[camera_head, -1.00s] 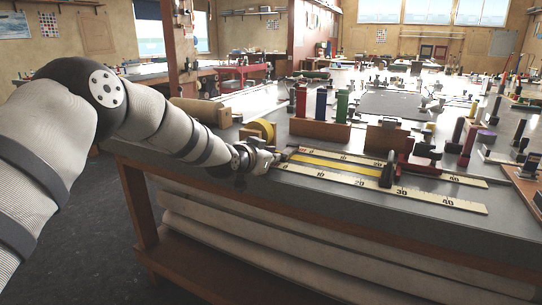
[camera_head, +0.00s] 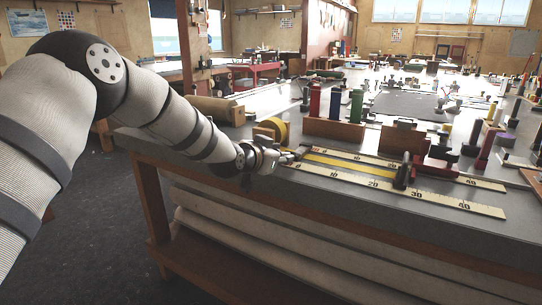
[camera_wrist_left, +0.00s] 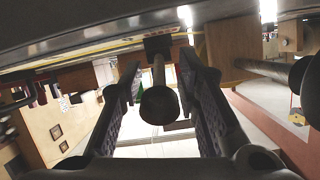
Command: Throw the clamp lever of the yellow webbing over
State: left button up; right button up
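The yellow webbing (camera_head: 345,163) lies flat between two pale rulers and runs from a yellow roll (camera_head: 280,129). My left gripper (camera_head: 288,157) is low at the near left end of the webbing. In the left wrist view my left gripper (camera_wrist_left: 160,78) has its two dark fingers apart. A dark lever with a round end (camera_wrist_left: 160,105) stands between them, with gaps on both sides. Its stem leads to a dark block (camera_wrist_left: 158,44). The lever's contact with the fingers cannot be told. My right gripper is not in view.
A red-based clamp (camera_head: 435,166) and a dark upright knob (camera_head: 404,171) stand at the right part of the rulers (camera_head: 430,196). Red, blue and green cylinders stand in a wooden block (camera_head: 334,129) behind. The bench's front edge is close below the arm.

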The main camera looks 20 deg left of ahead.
pick_arm(q)
jog(key=v, duration=0.9)
jog(key=shift+s+a, duration=0.15)
jog(key=shift+s, duration=0.05)
jog(key=shift+r, duration=0.15)
jog(key=s+d+f+n+g+p, duration=0.1)
jog(key=s+d+f+g, duration=0.25)
jog(key=s+f, duration=0.85)
jog(key=s+d+f+n+g, duration=0.15)
jog(key=s+f+g, duration=0.5)
jog(key=f, duration=0.85)
jog(key=s+f+g, duration=0.3)
jog(key=s, duration=1.4)
jog(key=s+d+f+n+g+y+p, duration=0.1)
jog(key=s+f+g, duration=0.2)
jog(key=s, duration=1.5)
jog(key=shift+d+f+g, duration=0.2)
jog(key=shift+f+g, duration=0.1)
jog(key=shift+f, duration=0.4)
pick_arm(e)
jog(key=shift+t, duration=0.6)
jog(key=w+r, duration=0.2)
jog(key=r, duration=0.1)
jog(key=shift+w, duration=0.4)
